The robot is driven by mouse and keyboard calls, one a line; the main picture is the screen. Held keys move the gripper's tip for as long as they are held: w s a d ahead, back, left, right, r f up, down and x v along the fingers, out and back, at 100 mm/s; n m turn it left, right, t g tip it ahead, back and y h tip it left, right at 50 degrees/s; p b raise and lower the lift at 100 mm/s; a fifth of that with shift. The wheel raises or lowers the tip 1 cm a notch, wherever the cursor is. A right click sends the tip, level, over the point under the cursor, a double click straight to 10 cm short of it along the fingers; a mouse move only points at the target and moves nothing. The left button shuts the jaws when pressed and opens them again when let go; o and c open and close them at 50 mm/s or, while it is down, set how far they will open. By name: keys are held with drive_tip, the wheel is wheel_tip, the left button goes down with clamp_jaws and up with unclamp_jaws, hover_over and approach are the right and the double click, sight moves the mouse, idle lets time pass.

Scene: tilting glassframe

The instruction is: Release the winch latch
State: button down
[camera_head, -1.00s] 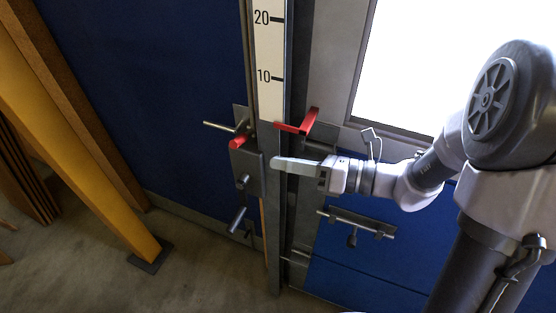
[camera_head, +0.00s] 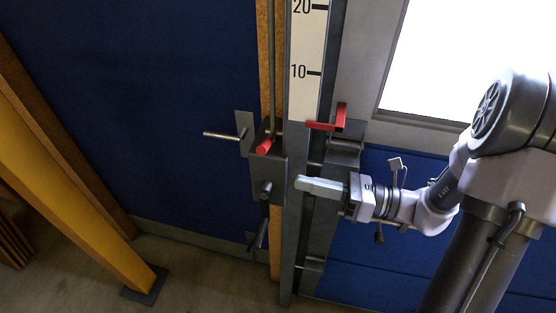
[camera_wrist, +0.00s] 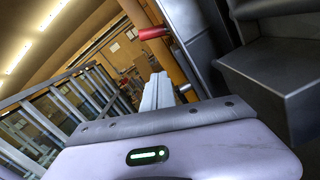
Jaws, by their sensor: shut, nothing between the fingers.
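The winch (camera_head: 268,178) is a grey metal box on the post. A red cylindrical grip (camera_head: 264,147), which may be its latch, sticks out at its top. In the wrist view a red grip (camera_wrist: 154,33) shows at the top centre. A dark crank handle (camera_head: 258,236) hangs below the winch. My gripper (camera_head: 298,183) is shut and empty. It points left, in front of the post, right of the winch and lower than the red grip. It looks apart from the red grip. In the wrist view my fingers (camera_wrist: 158,90) point away, below the red grip.
A white scale (camera_head: 307,85) runs up the post, with a red angled pointer (camera_head: 328,120) at its lower end. A metal rod handle (camera_head: 222,136) sticks out left. A yellow beam (camera_head: 85,190) leans at the left. Blue panels (camera_head: 150,90) stand behind; floor at lower left is clear.

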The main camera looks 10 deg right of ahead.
sight(278, 160)
drive_tip(key=x, duration=0.6)
drive_tip(key=shift+a+f+b, duration=0.1)
drive_tip(key=shift+b, duration=0.2)
drive_tip(key=shift+w+a+r, duration=0.1)
drive_tip(key=shift+w+r, duration=0.2)
drive_tip(key=shift+r, duration=0.35)
drive_tip(key=shift+w+d+r, duration=0.1)
drive_tip(key=shift+w+r, duration=0.15)
drive_tip(key=shift+r, duration=0.35)
drive_tip(key=shift+w+a+r, duration=0.1)
drive_tip(key=shift+w+r, duration=0.2)
drive_tip(key=shift+r, duration=0.35)
drive_tip(key=shift+r, duration=0.1)
